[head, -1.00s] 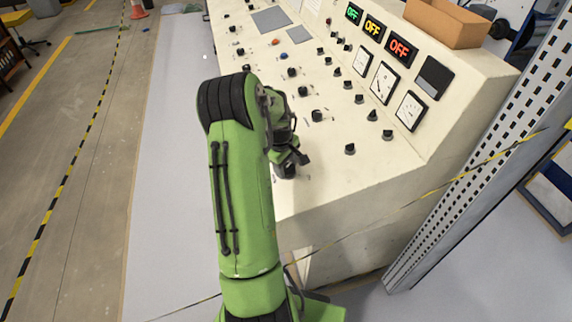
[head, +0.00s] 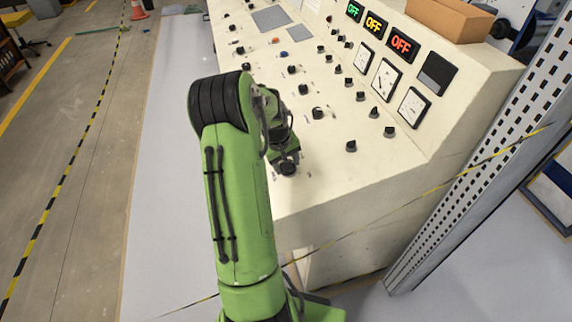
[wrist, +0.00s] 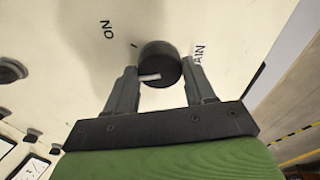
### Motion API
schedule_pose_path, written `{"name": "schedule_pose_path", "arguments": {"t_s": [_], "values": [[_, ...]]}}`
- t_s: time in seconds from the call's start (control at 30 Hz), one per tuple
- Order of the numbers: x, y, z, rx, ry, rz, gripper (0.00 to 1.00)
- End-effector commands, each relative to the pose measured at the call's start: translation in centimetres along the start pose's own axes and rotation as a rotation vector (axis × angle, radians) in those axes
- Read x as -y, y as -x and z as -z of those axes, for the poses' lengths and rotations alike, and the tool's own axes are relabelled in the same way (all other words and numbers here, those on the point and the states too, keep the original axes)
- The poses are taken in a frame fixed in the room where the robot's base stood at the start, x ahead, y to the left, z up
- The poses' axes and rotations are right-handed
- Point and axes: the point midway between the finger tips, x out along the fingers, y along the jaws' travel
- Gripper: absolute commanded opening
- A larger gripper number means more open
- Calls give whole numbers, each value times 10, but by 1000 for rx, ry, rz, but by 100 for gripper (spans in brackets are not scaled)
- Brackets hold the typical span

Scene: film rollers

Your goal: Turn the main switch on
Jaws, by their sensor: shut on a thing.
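The main switch is a round black knob (wrist: 158,60) with a white mark on its side facing my gripper. In the wrist view it stands on the cream panel, with "ON" printed to its upper left and a label ending in "AIN" partly covered by the right finger. My gripper (wrist: 163,78) is shut on the knob, one finger on each side.
Other black knobs (head: 351,146) stand on the console to the right of my gripper. The upright face holds dial gauges (head: 412,107) and "OFF" displays (head: 401,44). A brown box (head: 450,20) sits on top. A perforated metal post (head: 480,150) stands at the right.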

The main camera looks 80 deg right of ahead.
Motion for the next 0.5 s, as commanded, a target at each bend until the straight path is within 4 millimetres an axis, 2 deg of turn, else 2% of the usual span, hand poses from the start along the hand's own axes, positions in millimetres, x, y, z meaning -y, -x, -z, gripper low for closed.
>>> {"name": "schedule_pose_path", "arguments": {"t_s": [0.5], "values": [[2,-1,1,-1,-470,-64,23]]}}
